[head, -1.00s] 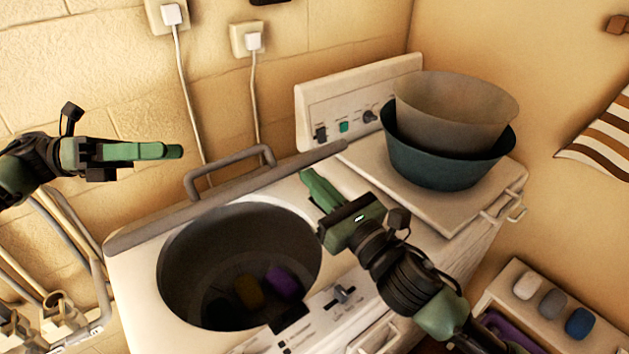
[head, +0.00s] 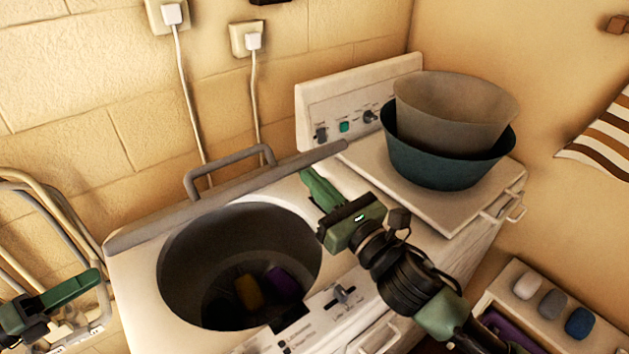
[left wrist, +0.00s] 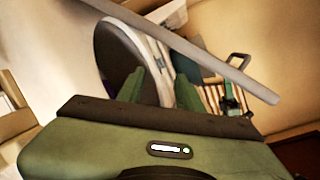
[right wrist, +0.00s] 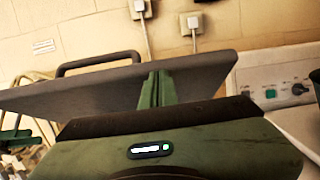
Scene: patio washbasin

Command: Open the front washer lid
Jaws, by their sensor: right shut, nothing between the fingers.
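The front washer (head: 130,290) is white with a round dark drum opening, uncovered. Its grey lid (head: 225,203) stands raised along the back edge, seen nearly edge-on, with a bar handle (head: 230,165) at its top. The lid also shows in the right wrist view (right wrist: 75,97) and the left wrist view (left wrist: 185,45). My right gripper (head: 308,178) is shut and empty, in front of the lid near its right end; contact cannot be told. My left gripper (head: 92,279) is open and empty, low to the left of the washer.
A yellow item (head: 248,292) and a purple item (head: 283,284) lie in the drum. Nested basins, grey (head: 450,105) over teal (head: 440,165), stand on the neighbouring appliance's white top (head: 375,165). A shelf with soaps (head: 552,303) is at the lower right.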

